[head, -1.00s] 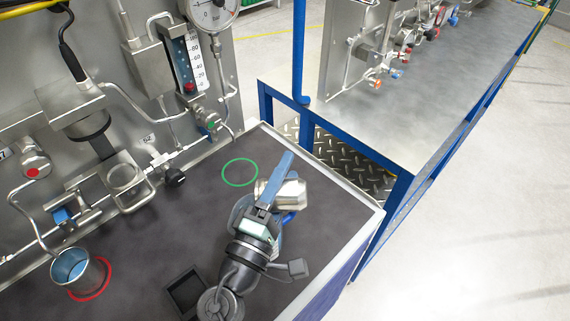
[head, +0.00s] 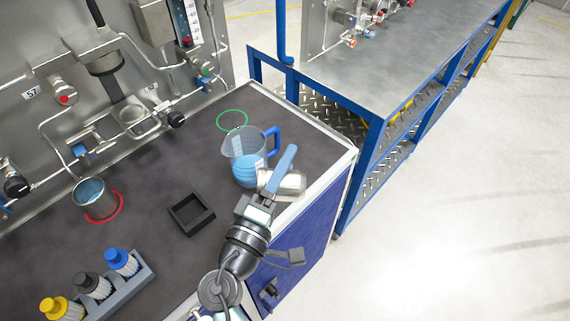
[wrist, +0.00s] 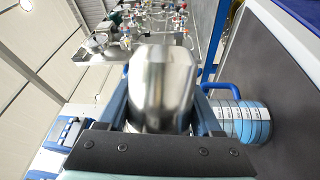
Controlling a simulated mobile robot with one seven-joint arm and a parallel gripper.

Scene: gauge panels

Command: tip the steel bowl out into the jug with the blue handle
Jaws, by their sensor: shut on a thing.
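The steel bowl (head: 291,184) is in my gripper (head: 277,177), which is shut on it with blue fingers. The bowl appears tilted on its side; its inside is hidden. The clear jug with the blue handle (head: 240,143) stands upright on the dark bench top and holds blue liquid. In the head view, the bowl overlaps the jug's lower right side, towards the bench's near right edge. In the wrist view the bowl (wrist: 162,85) fills the middle between the fingers, and the jug (wrist: 248,122) shows to its right.
A green ring (head: 232,112) lies behind the jug. A metal cup with blue contents (head: 91,194) stands by a red ring (head: 119,210) at left. A black square tray (head: 191,214) and a rack of capped bottles (head: 148,270) are nearer. Gauge pipework lines the back.

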